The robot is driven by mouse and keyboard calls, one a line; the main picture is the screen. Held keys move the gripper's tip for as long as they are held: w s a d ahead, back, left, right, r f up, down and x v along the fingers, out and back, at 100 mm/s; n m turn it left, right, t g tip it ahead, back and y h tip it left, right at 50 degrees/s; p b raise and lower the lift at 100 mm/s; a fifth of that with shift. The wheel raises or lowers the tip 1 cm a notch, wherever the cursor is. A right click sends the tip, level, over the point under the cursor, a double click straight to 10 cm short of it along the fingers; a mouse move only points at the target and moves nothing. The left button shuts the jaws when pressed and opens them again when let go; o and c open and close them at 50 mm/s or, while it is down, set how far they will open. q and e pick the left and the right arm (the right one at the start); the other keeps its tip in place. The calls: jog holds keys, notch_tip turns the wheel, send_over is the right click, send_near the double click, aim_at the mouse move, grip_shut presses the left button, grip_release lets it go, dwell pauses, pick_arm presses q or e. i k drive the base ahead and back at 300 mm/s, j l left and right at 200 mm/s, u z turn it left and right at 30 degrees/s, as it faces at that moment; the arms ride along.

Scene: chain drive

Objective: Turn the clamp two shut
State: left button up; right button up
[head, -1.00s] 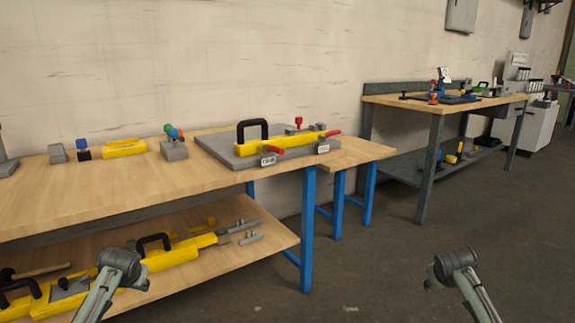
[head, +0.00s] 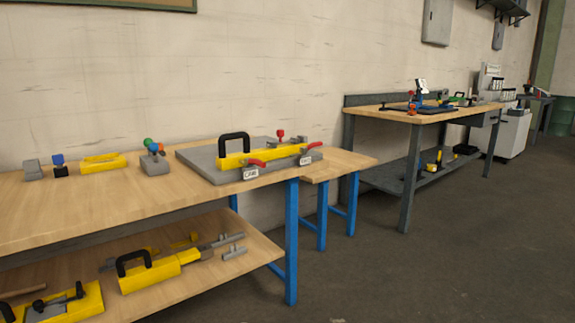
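A yellow bar-shaped tool with a black handle (head: 233,138) lies on a grey plate (head: 200,160) on the near wooden bench. Two red clamp levers show on it: a left lever (head: 256,162) above one white label (head: 250,174), and a right lever (head: 313,146) by another white label (head: 305,160). The label print is too small to read surely, so I cannot tell which is clamp two. A red knob (head: 280,134) stands behind the bar. Neither of my grippers is in view.
The bench (head: 60,210) also holds a grey block with coloured balls (head: 153,160) and a yellow block (head: 104,163). Yellow tools (head: 160,270) lie on its lower shelf. A second bench (head: 440,120) stands back right. The floor (head: 430,270) between is clear.

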aim_at(313, 146)
jog(key=i+l+z, duration=0.15)
jog(key=i+z, duration=0.35)
jog(key=i, duration=0.6)
jog(key=i+l+z, duration=0.2)
jog(key=i+z, duration=0.3)
jog(key=i, duration=0.2)
jog(key=i+z, duration=0.5)
jog(key=i, duration=0.15)
jog(key=i+u, duration=0.2)
jog(key=i, duration=0.35)
jog(key=i+l+u, duration=0.2)
jog(key=i, duration=0.3)
jog(key=i+l+u, duration=0.2)
jog(key=i, duration=0.35)
jog(key=i+u, duration=0.3)
jog(key=u, duration=0.2)
jog(key=i+u, duration=0.3)
jog(key=u, duration=0.2)
jog(key=i+l+u, duration=0.25)
jog(key=u, duration=0.25)
jog(key=i+l+u, duration=0.1)
jog(key=u, duration=0.3)
jog(key=l+u, duration=0.1)
jog(key=u, duration=0.35)
jog(key=i+l+u, duration=0.1)
jog(key=u, duration=0.3)
jog(key=l+u, duration=0.2)
jog(key=u, duration=0.25)
